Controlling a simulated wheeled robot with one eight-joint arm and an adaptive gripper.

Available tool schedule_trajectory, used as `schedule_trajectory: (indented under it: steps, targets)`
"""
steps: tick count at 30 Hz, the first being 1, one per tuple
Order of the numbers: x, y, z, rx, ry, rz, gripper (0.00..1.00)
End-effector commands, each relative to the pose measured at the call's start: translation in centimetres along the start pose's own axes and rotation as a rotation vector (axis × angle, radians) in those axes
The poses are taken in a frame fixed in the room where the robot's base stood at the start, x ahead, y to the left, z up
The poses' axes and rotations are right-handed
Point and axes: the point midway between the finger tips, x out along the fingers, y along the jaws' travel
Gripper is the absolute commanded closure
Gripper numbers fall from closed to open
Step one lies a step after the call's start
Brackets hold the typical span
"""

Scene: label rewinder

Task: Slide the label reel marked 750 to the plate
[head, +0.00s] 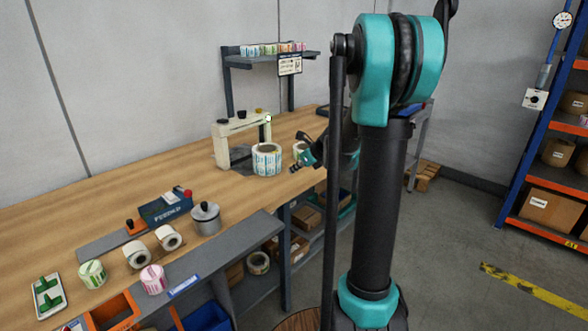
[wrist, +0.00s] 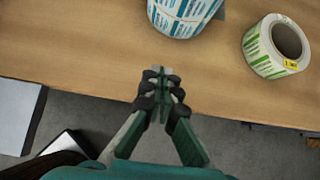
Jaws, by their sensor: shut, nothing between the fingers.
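A large blue-printed label reel (head: 266,160) stands on the bench in front of the cream rewinder frame (head: 222,148); it also shows at the top of the wrist view (wrist: 184,14). A green-printed label reel (wrist: 276,46) with a yellow tag lies to its right. In the head view this second reel (head: 299,148) is partly hidden by my arm. I cannot read 750 on either. A dark grey plate (head: 240,160) shows beside the frame. My gripper (head: 293,169) is shut and empty near the bench's front edge, apart from both reels; its fingertips (wrist: 162,73) touch each other.
A wall shelf (head: 270,58) stands behind. Bare wood (wrist: 80,40) lies left of the reels in the wrist view.

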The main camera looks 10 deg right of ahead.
Motion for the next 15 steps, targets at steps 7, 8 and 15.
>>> schedule_trajectory:
  steps: [7,8,15]
  targets:
    - [4.4,0.0,0.0,-0.003,0.0,0.001,1.0]
    - [5.0,0.0,0.0,-0.003,0.0,0.001,1.0]
    - [8.2,0.1,1.2,-0.004,0.001,0.001,1.0]
